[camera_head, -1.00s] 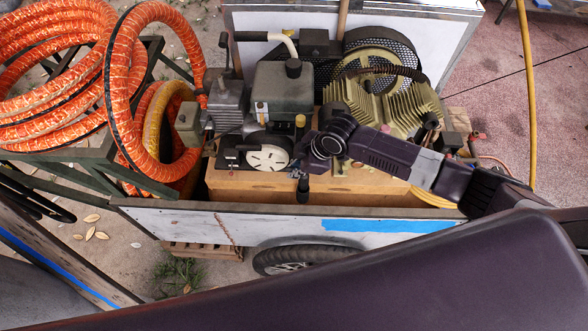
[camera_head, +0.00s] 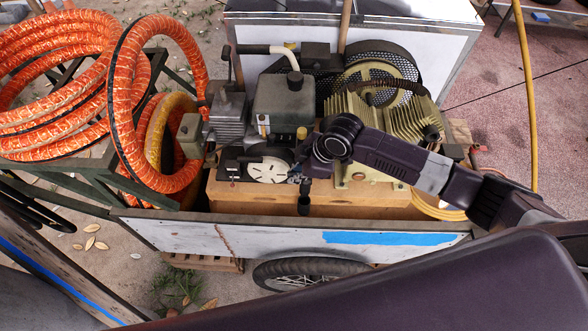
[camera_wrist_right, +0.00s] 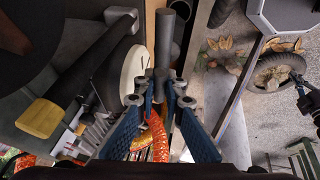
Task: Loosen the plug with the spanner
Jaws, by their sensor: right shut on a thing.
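My right gripper (camera_head: 300,174) is low at the front of the compressor, just right of a white round disc (camera_head: 268,170). In the right wrist view its blue-padded fingers (camera_wrist_right: 162,98) are closed around a dark grey round bar (camera_wrist_right: 165,40), which seems to be the spanner's handle. In the head view a dark handle-like piece (camera_head: 304,200) hangs below the gripper, against the wooden base. The spanner's jaw and the plug cannot be made out. A small dark jointed shape (camera_wrist_right: 305,95) at the right wrist view's edge may be my left gripper; its fingers are unclear.
The compressor's finned cylinder (camera_head: 385,120) and grey tank (camera_head: 285,97) stand close around the gripper. The cart's front wall (camera_head: 290,232) rises before it. Orange hose coils (camera_head: 60,90) lie at the left. A yellow hose (camera_head: 526,90) hangs at the right.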

